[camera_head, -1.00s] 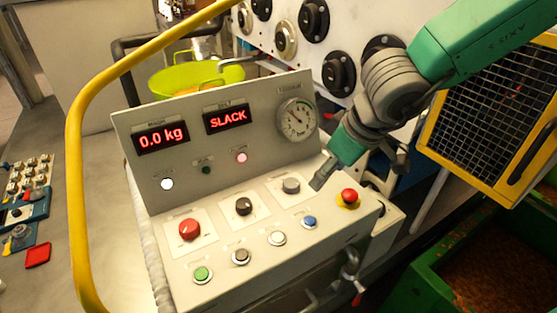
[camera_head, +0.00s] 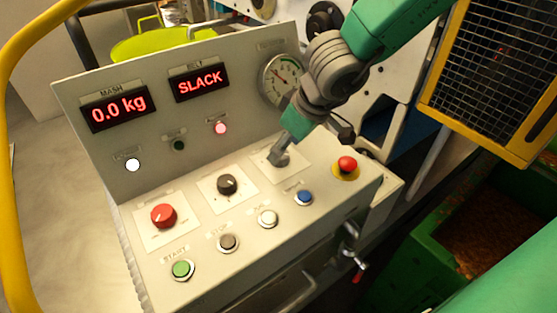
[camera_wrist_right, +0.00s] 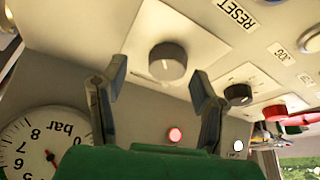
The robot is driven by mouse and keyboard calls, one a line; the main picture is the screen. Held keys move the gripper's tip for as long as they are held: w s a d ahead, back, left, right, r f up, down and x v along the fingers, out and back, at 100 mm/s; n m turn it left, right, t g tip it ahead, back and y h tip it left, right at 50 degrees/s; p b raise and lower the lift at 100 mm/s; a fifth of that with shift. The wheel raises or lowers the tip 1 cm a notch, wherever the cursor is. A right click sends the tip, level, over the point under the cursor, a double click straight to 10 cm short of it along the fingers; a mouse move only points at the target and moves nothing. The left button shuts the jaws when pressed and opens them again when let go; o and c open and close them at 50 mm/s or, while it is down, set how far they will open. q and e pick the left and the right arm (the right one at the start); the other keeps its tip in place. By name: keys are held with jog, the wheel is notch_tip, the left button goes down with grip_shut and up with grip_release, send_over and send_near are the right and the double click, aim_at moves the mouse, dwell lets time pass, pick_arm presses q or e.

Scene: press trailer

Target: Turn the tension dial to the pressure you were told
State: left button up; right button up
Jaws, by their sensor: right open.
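The grey tension dial (camera_wrist_right: 167,62), with a pale pointer mark, sits on a white plate of the sloped console. My right gripper (camera_wrist_right: 158,84) is open, its two fingers spread to either side of the dial in the wrist view. I cannot tell whether they touch it. In the head view the right gripper (camera_head: 279,158) covers most of the dial. The round pressure gauge (camera_head: 281,80) is partly behind my right arm; its bar scale (camera_wrist_right: 45,142) shows upside down in the wrist view. The belt display (camera_head: 199,82) reads SLACK. My left gripper is out of view.
Around the dial are a black knob (camera_head: 227,184), a red knob (camera_head: 163,215), a blue button (camera_head: 305,198) and a red emergency stop (camera_head: 346,165). The mash display (camera_head: 115,109) reads 0.0 kg. A yellow-framed mesh guard (camera_head: 492,75) stands at right.

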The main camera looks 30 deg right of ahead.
jog(key=shift+w+d+f+b, duration=0.1)
jog(key=shift+d+f+b, duration=0.1)
jog(key=shift+f, duration=0.25)
jog(key=shift+d+f+b, duration=0.1)
jog(key=shift+d+f, duration=0.05)
jog(key=shift+f, duration=0.3)
jog(key=shift+a+f, duration=0.1)
jog(key=shift+a, duration=0.1)
jog(key=shift+w+a, duration=0.25)
jog(key=shift+a, duration=0.9)
jog(key=shift+a+r, duration=0.15)
jog(key=shift+r, duration=0.05)
jog(key=c, duration=1)
jog(key=shift+d+f, duration=0.25)
jog(key=shift+d, duration=0.6)
jog(key=shift+c, duration=0.6)
jog(key=shift+s, duration=0.15)
jog(key=shift+s+a+r, duration=0.1)
jog(key=shift+a, duration=0.3)
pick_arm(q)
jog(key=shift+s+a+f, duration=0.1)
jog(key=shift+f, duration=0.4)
pick_arm(e)
jog(key=shift+d, duration=0.15)
